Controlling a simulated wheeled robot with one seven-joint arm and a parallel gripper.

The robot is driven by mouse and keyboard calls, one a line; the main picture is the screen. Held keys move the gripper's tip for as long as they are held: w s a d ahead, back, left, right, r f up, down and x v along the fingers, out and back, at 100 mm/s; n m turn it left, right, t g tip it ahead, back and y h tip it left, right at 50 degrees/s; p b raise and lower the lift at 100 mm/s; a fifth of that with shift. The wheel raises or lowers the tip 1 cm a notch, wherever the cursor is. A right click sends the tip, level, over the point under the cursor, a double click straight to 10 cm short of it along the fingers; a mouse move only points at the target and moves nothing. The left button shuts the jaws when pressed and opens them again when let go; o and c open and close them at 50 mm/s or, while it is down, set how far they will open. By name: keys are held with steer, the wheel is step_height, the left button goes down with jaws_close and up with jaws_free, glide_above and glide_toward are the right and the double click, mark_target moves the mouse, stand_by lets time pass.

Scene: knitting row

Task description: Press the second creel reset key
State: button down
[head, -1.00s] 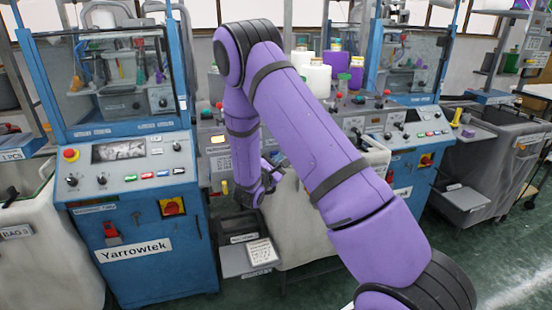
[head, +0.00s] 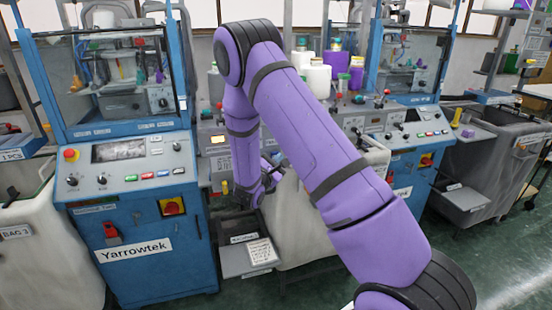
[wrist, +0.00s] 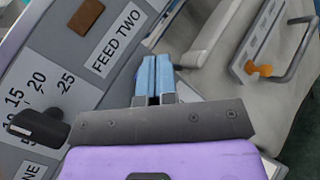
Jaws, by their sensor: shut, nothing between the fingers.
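In the wrist view a grey panel carries a "FEED TWO" label (wrist: 118,46) with a brown square key (wrist: 86,16) near it. Whether this is the second creel reset key I cannot tell. My gripper (wrist: 154,62) is shut and empty; its blue fingertips are together to the right of the label, over the panel's edge. Contact cannot be told. In the head view my gripper (head: 264,190) hangs low in front of the middle unit, between two blue machines, partly hidden by my arm.
A black dial knob (wrist: 35,128) stands out of the panel beside my gripper. An orange knob (wrist: 260,70) and a grey bar handle lie to the right. The blue Yarrowtek machine (head: 200,262) is on the left; a pale bin (head: 290,225) stands under my arm.

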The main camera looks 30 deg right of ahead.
steer(key=shift+w, duration=0.1)
stand_by(0.5)
steer(key=shift+w+d, duration=0.1)
steer(key=shift+w, duration=0.2)
steer(key=shift+s, duration=0.35)
stand_by(0.4)
steer(key=s+a, duration=0.2)
steer(key=s, duration=0.4)
stand_by(0.4)
steer(key=shift+d, duration=0.1)
stand_by(0.6)
